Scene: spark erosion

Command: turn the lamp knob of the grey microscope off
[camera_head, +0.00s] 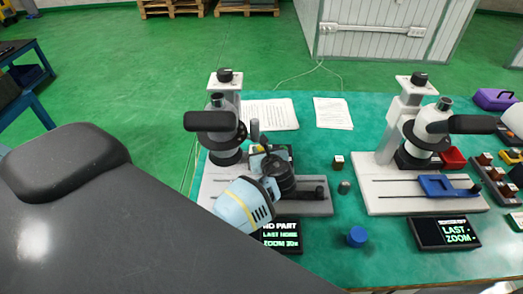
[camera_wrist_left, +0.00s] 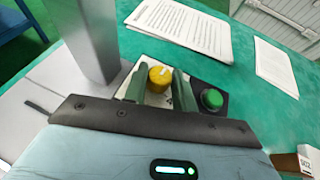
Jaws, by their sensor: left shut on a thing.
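The grey microscope (camera_head: 223,125) stands on a pale base at the left of the green table. A yellow knob (camera_wrist_left: 160,77) with a light mark on top, which I take for its lamp knob, sits on a small panel at its base. A green button (camera_wrist_left: 212,99) is to its right on the same panel. My left gripper (camera_head: 262,150) reaches in beside the microscope column. In the left wrist view its two dark green fingers are on either side of the yellow knob, shut on it. In the head view the gripper mostly hides the knob. My right gripper is out of view.
A white microscope (camera_head: 427,128) stands to the right, with a blue tray (camera_head: 445,186) on its base. Display screens (camera_head: 447,232) lie in front of both. A blue cap (camera_head: 357,236) and small blocks stand between them. Paper sheets (camera_head: 333,112) lie behind.

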